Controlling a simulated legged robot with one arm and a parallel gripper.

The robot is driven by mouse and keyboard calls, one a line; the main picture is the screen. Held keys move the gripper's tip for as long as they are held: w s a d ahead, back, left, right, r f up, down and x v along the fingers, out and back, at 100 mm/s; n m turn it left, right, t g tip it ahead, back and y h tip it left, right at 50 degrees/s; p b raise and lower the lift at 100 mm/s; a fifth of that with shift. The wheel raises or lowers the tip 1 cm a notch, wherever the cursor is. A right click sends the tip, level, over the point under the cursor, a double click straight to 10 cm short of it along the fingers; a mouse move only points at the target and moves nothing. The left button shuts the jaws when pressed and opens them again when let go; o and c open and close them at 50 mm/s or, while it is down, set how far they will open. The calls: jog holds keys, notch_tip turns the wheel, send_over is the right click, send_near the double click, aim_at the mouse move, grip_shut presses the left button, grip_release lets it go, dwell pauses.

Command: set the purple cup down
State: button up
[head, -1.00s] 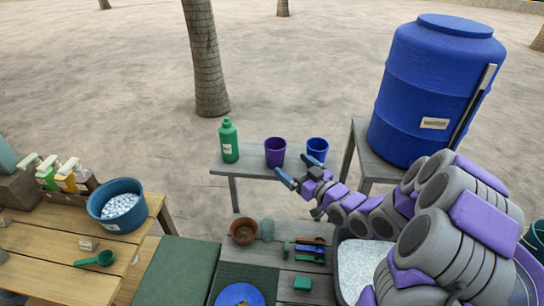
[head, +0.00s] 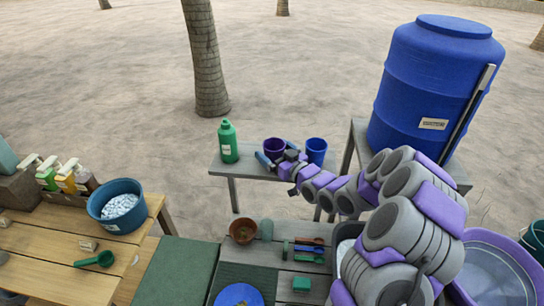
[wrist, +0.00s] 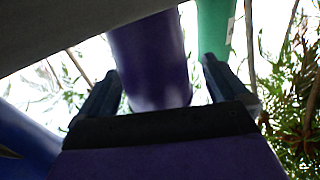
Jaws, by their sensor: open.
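The purple cup (head: 275,146) stands upright on the narrow grey bench (head: 238,168) between the green bottle and the blue cup. My gripper (head: 276,157) is open at the near side of the purple cup, its jaws hiding the cup's lower part. In the wrist view the purple cup (wrist: 150,65) shows between the two parted fingers of my gripper (wrist: 160,72), with a gap on each side.
The green bottle (head: 228,142) stands left of the purple cup and the blue cup (head: 316,151) close on its right. The blue water barrel (head: 430,85) stands further right. A clay pot (head: 243,231) and tools lie on the nearer table.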

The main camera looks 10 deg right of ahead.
jog(key=shift+w+f, duration=0.1)
jog(key=shift+w, duration=1.1)
jog(key=shift+w+a, duration=0.1)
jog(key=shift+a, duration=0.5)
jog(key=shift+c, duration=0.2)
jog(key=c, duration=0.3)
jog(key=shift+d, duration=0.35)
jog(key=c, duration=0.6)
jog(key=shift+c, duration=0.9)
jog(key=shift+a, duration=0.1)
jog(key=shift+a, duration=0.1)
